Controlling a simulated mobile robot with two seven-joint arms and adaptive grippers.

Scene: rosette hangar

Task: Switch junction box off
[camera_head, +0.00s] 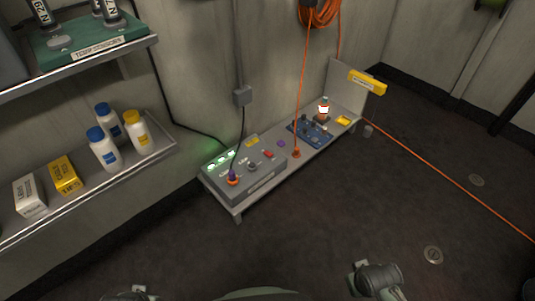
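The junction box (245,172) is a grey box on the left part of a low bench against the wall. Green lights (222,159) glow along its back left. The labels are too small to read. Only small parts of my arms show at the bottom edge. I see no gripper fingers, and nothing of mine is near the box.
The low bench (318,148) also bears a blue panel (308,132) and a red-and-white lit item (323,108). An orange cable (450,180) runs across the right floor. Shelves with bottles (104,150) and cartons (30,196) stand at left. The floor before the bench is clear.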

